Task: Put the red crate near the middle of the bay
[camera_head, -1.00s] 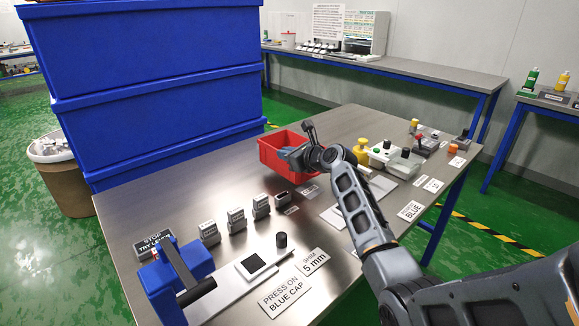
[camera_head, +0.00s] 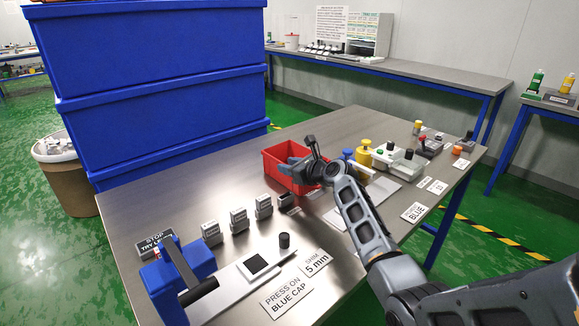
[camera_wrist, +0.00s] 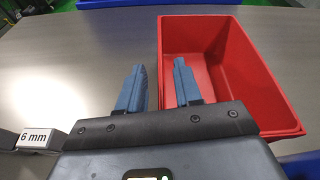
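The red crate (camera_head: 279,177) is an open-topped box on the grey metal table, left of the button units. In the wrist view the red crate (camera_wrist: 243,124) fills the upper right and looks empty. My gripper (camera_wrist: 159,68) has its two blue-grey fingers apart. The right finger shows over the crate's inside and the left finger outside, with the crate's left wall between them. I cannot tell whether either finger touches that wall. In the head view my gripper (camera_head: 293,167) is at the crate and partly covers it. No marked bay is clear to me.
Small grey blocks (camera_head: 238,220) stand in front-left of the crate. A blue lever press (camera_head: 180,275) is at the near left. A yellow bottle (camera_head: 364,153) and button units (camera_head: 400,158) stand to the right. Tall blue bins (camera_head: 160,90) stand behind left.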

